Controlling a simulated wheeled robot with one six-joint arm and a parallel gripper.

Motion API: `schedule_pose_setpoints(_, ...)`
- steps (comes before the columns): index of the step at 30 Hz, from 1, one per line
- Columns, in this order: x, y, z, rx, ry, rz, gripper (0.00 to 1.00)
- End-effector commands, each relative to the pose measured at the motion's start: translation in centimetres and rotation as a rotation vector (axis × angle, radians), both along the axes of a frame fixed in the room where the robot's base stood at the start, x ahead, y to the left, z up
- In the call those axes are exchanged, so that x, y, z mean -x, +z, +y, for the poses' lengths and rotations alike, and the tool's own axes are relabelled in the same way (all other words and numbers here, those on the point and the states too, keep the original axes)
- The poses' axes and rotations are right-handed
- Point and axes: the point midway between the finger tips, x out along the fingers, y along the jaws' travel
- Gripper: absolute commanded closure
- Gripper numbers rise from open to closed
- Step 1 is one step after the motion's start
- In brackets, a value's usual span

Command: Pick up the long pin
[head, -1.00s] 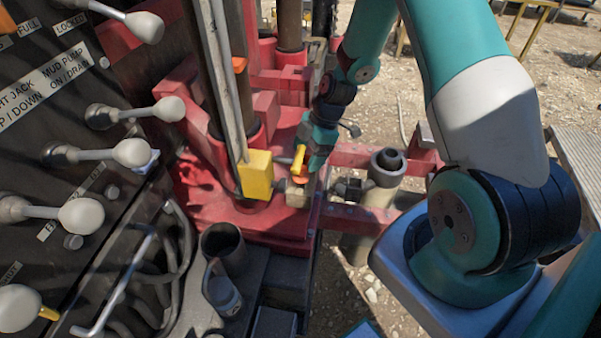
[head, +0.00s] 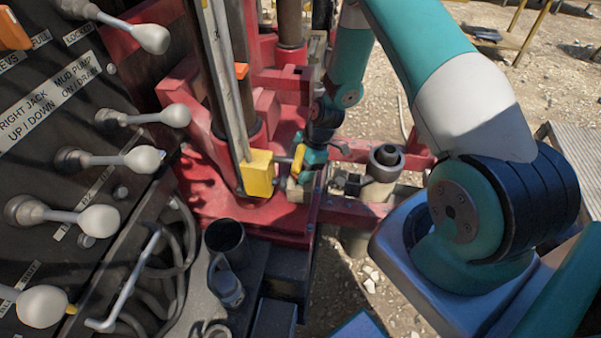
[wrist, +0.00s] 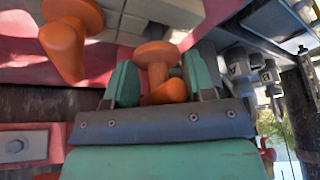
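An orange pin (wrist: 156,62) with a round flange stands between the two fingers of my gripper (wrist: 162,72) in the wrist view. The fingers are apart, with gaps beside the pin's narrow shaft; the thicker orange end nearest the palm fills more of the space. I cannot see firm contact on both sides. A second orange pin (wrist: 65,45) is to the left, outside the fingers. The lengths of both are partly hidden, so I cannot tell which is the long pin.
A yellow block (head: 256,174) on a metal post stands just left of my gripper. A lever panel (head: 60,170) fills the left side. A grey cylinder (head: 382,170) is to the right. A dark open cup (head: 226,243) is in front. Red frame parts surround my gripper closely.

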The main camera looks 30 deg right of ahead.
Motion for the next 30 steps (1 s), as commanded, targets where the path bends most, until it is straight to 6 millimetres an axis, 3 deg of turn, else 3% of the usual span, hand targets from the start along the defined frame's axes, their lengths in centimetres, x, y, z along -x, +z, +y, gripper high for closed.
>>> schedule_pose_setpoints(1,0.0,0.0,0.0,0.000,0.000,0.000,0.62)
schedule_pose_setpoints(4,0.0,0.0,0.0,0.000,0.000,0.000,0.82)
schedule_pose_setpoints(17,-0.1,0.7,0.0,0.000,0.000,-0.002,0.82)
schedule_pose_setpoints(23,-0.1,3.0,0.0,0.001,0.000,-0.004,0.82)
schedule_pose_setpoints(30,-0.2,7.5,0.0,0.001,0.000,-0.007,0.82)
